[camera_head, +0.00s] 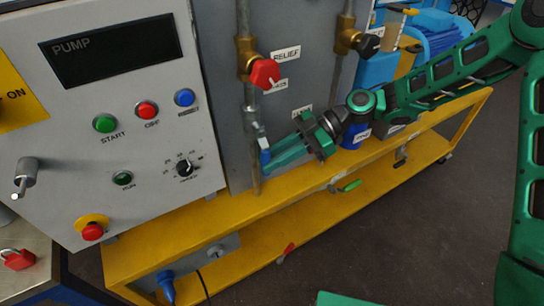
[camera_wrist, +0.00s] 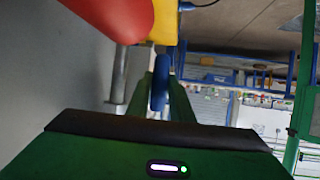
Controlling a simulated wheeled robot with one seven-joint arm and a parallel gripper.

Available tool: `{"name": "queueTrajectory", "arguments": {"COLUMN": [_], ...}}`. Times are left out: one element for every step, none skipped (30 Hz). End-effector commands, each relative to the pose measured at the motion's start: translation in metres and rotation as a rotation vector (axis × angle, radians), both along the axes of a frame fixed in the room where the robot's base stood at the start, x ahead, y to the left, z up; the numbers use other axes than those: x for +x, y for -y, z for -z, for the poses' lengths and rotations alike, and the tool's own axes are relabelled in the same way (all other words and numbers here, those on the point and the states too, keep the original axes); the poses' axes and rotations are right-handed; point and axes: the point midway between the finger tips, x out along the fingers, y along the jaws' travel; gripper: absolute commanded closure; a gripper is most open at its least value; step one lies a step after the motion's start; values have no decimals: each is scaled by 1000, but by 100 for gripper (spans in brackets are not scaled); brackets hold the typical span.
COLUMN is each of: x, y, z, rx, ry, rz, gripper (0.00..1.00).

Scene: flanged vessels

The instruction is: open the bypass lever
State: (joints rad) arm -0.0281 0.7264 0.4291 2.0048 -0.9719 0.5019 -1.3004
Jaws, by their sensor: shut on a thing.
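A lever with a blue grip (camera_head: 265,157) sits on the vertical pipe at the left of the grey panel. Its grip points down, with a metal shank above it. My gripper (camera_head: 272,159) reaches in from the right, with its green fingertips at the blue grip. In the wrist view the blue grip (camera_wrist: 160,84) stands between the two green fingers of my gripper (camera_wrist: 162,96), which are shut on it. The label by this lever is too small to read, so I cannot tell for sure that it says bypass.
A red knob (camera_head: 265,73) on a brass valve is above the lever. The pump control box (camera_head: 120,110) stands close on the left. A yellow frame rail (camera_head: 225,203) runs below.

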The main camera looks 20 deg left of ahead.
Motion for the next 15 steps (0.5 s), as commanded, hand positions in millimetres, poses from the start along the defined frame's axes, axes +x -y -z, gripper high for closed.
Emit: {"name": "queueTrajectory", "arguments": {"x": [4,4,3,3,3,2,2,2,2,2,2,2,2,3,5], "y": [-1,-1,-1,-1,0,0,0,0,0,0,0,0,1,2,5], "z": [-1,-1,-1,-1,-1,-1,-1,-1,0,0,0,-1,-1,-2,-3], "rx": [3,3,3,3,2,1,1,1,1,1,1,1,1,1,0], "ry": [5,5,5,4,5,3,3,3,3,3,3,3,3,3,2], "rz": [8,8,7,6,5,5,5,4,4,3,3,3,3,3,4], "gripper": [76,68,61,61,61,61,61,61,61,61,61,61,61,61,61]}}
